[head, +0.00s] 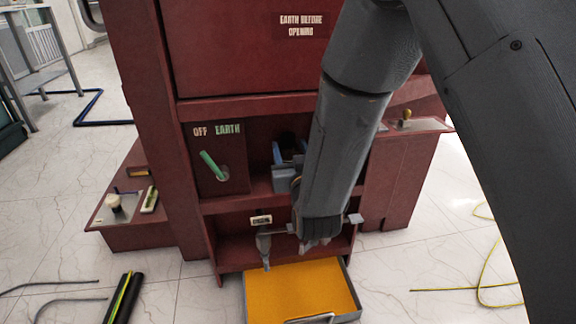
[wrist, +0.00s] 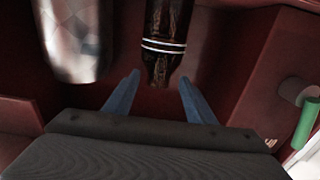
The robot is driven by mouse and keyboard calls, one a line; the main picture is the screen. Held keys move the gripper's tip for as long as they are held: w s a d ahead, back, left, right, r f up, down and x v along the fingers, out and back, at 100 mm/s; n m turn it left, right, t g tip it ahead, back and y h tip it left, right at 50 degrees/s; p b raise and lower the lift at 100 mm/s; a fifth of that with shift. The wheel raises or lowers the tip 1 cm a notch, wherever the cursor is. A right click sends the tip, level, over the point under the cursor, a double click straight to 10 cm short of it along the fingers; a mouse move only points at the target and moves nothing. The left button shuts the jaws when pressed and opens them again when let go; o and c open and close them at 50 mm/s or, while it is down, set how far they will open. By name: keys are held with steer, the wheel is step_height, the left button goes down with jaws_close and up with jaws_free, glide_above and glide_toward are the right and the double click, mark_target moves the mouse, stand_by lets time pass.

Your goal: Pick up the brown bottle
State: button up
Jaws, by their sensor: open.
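The brown bottle (wrist: 165,38) is dark and glossy with pale rings, at the top centre of the wrist view; its upper part is cut off by the frame. My gripper (wrist: 159,80) is open, with its blue fingers apart. The bottle's near end shows between the fingertips in the picture, with visible gaps on both sides. In the head view my gripper (head: 288,152) is inside the middle compartment of the red cabinet, and a dark shape shows by the fingers, too small to identify surely. My arm hides part of that compartment.
A shiny metallic cylinder (wrist: 75,38) is close left of the bottle. A green lever (head: 213,165) sticks out beside the compartment of the red cabinet (head: 240,60). Below, an open drawer with a yellow bottom (head: 290,290) juts out. Red compartment walls are close around my gripper.

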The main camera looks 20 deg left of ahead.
steer(key=shift+b+x, duration=0.4)
steer(key=shift+x, duration=0.95)
jaws_close()
steer(key=shift+d, duration=0.1)
